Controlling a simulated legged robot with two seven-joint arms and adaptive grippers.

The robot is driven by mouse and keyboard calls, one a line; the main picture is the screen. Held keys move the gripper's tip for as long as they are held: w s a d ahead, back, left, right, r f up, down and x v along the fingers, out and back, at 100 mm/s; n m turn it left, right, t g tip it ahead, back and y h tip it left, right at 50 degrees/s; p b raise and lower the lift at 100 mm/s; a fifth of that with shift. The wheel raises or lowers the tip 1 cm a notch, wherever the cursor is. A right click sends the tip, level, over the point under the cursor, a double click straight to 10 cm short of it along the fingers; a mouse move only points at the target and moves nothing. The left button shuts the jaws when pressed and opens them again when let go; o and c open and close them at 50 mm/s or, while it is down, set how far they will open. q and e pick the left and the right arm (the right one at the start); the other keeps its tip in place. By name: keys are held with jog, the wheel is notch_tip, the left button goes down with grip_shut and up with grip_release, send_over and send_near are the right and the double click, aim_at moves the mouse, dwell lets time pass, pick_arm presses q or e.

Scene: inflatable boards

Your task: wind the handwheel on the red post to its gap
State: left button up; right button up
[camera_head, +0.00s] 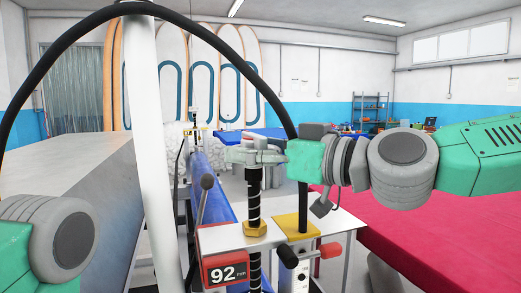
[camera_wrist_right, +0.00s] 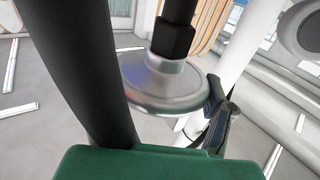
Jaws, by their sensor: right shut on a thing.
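A grey metal handwheel (camera_head: 243,154) sits atop a black threaded screw (camera_head: 254,205) in the middle of the head view. It also shows as a shiny round disc in the right wrist view (camera_wrist_right: 165,85), below a black hex fitting. My right gripper (camera_head: 273,157) reaches in from the right and is shut on the handwheel's rim. One dark finger shows at the rim in the wrist view (camera_wrist_right: 214,118); the other is hidden. Below, a red display (camera_head: 224,272) reads 92 mm. The red post itself is not clearly told apart. My left gripper is outside the view.
A white pole (camera_head: 153,150) stands left of the screw. A brass nut (camera_head: 255,229) and a yellow block (camera_head: 300,226) sit below. A red table (camera_head: 420,235) fills the right.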

jog(key=shift+w+f, duration=0.1)
